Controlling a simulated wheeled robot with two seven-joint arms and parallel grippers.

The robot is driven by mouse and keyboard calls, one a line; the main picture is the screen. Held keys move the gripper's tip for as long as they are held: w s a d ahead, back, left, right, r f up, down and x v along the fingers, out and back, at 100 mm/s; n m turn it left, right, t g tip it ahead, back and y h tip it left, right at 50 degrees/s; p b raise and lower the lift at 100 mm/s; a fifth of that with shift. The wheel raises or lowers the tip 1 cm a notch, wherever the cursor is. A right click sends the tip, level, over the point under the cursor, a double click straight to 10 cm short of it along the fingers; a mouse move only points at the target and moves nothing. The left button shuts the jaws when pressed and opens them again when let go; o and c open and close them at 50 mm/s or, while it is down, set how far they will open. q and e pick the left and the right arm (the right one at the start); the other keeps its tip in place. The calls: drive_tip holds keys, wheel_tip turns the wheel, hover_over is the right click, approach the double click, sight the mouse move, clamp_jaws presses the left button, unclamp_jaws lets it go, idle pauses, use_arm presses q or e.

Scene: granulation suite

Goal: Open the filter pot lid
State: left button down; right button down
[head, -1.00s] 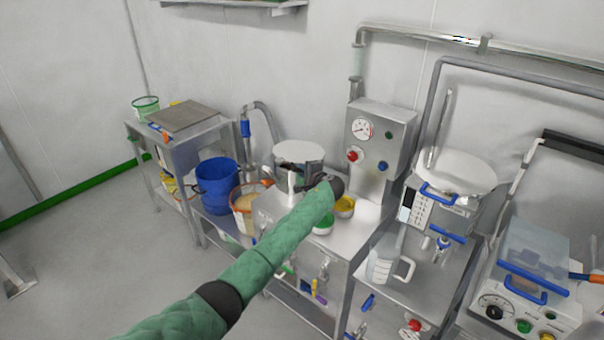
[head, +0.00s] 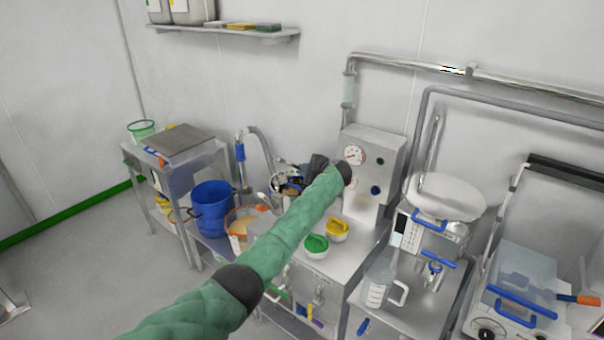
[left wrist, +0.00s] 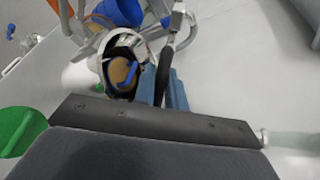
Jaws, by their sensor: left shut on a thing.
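The filter pot (head: 279,196) stands at the back of the steel bench, partly hidden by my left gripper and forearm. Its wide pale lid no longer shows as a flat disc on top. My right gripper is not in view.
A gauge box (head: 372,150) stands just right of my forearm. A blue bucket (head: 211,208) and a tan-filled tub (head: 238,222) stand left.

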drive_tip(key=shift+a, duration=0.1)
use_arm(q)
drive_tip(key=c, duration=1.5)
unclamp_jaws()
drive_tip(key=shift+o, duration=0.2)
drive_tip(key=shift+d, duration=0.1)
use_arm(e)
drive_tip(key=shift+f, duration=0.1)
